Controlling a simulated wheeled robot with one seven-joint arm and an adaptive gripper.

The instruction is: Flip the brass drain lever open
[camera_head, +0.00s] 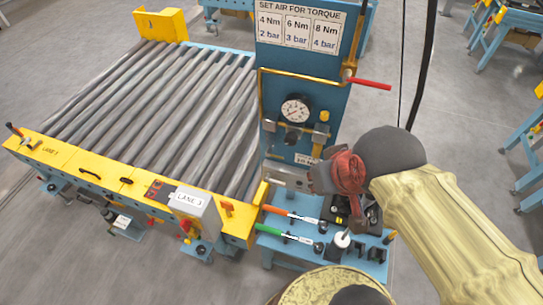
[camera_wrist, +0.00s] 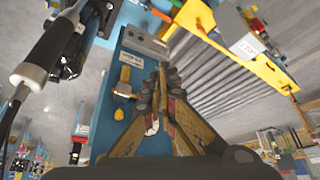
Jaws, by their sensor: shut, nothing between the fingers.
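In the wrist view, a small brass fitting with a short lever (camera_wrist: 124,90) sits on the blue panel, beside a white label (camera_wrist: 131,59). I take it to be the drain lever; its exact position is too small to read. In the head view, brass parts (camera_head: 318,142) show on the panel below the gauge, partly close behind my wrist. My gripper (camera_wrist: 165,72) is shut and empty, its fingers together in front of the panel. It lies to the right of the brass fitting in the wrist view, apart from it. In the head view my wrist hides the fingertips.
The blue panel (camera_head: 330,90) carries a round gauge (camera_head: 295,108) and a red handle (camera_head: 370,84) sticking out right. A roller conveyor (camera_head: 150,100) stands to the left. Below, a blue shelf (camera_head: 290,237) holds green and orange-handled tools and dark items.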

